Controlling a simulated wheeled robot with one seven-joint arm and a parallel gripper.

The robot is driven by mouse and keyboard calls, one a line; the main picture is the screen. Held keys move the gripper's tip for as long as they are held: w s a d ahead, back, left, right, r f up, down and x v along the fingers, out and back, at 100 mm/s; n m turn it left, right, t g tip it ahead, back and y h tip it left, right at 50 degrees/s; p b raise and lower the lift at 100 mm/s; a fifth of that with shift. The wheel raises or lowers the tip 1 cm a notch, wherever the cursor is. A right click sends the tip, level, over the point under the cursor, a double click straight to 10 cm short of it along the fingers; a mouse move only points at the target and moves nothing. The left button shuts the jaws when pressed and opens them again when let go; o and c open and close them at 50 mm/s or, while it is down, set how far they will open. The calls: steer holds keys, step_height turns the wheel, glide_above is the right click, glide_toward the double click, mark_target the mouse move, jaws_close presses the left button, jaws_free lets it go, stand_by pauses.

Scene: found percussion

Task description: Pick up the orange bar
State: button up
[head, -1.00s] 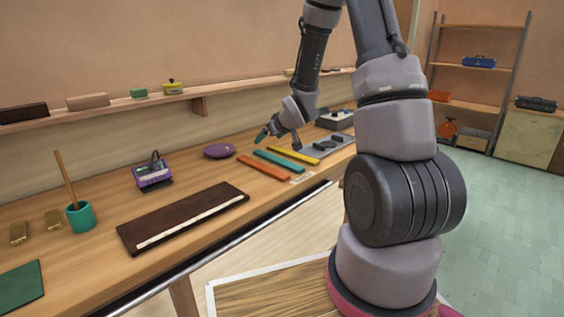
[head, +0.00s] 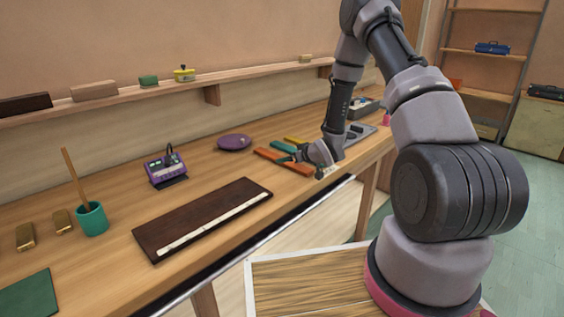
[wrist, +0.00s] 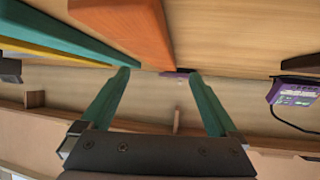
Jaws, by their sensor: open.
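The orange bar (head: 268,155) lies flat on the wooden workbench, and my gripper hides part of it in the head view. In the wrist view the orange bar (wrist: 128,25) runs down from the top, with its end appearing between the fingertips. My gripper (head: 288,158) is low over the bar's near part, with its fingers pointing left. In the wrist view my gripper (wrist: 160,73) has its two teal fingers wide apart with nothing held. I cannot tell the exact height above the bar.
A teal bar (head: 282,146) and a yellow bar (head: 294,140) lie behind the orange one. A purple disc (head: 234,142) and a purple device (head: 167,169) are to the left. A dark brown board (head: 195,220) lies nearer, with clear bench between.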

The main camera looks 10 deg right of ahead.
steer(key=x, duration=0.5)
steer(key=shift+d+f, duration=0.1)
steer(key=shift+d, duration=0.05)
jaws_close()
